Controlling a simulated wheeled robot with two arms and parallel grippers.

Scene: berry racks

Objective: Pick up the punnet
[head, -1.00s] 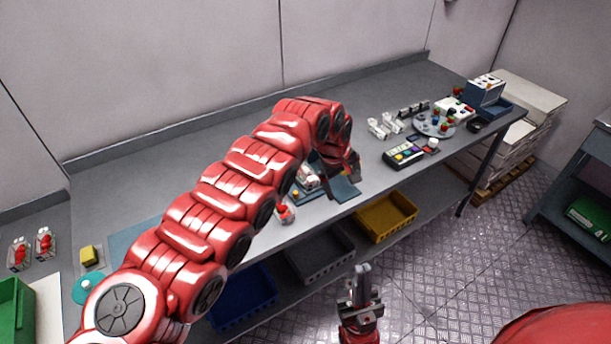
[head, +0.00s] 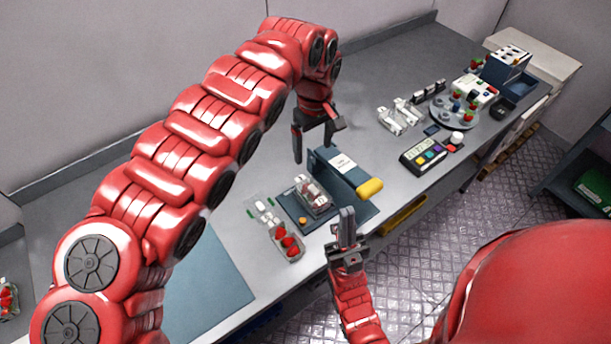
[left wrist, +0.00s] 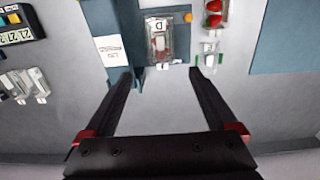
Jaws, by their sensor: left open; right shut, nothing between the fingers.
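A clear lidded punnet (head: 312,196) with a pale label and reddish contents sits on a dark plate (head: 290,212) beside a blue upright block. In the left wrist view the punnet (left wrist: 158,40) lies beyond and between my fingertips. An open clear punnet (head: 285,242) with red berries lies to its lower left; its berries also show at the top of the left wrist view (left wrist: 212,14). My left gripper (head: 314,148) is open and empty, above and behind the labelled punnet, not touching it. My right gripper (head: 347,222) is shut and empty near the bench's front edge.
The blue block (head: 342,172) with a white label and a yellow-ended part (head: 369,188) stands right of the punnet. A keypad device (head: 423,156) and white parts (head: 400,115) are farther right. A blue mat (head: 210,285) lies at left.

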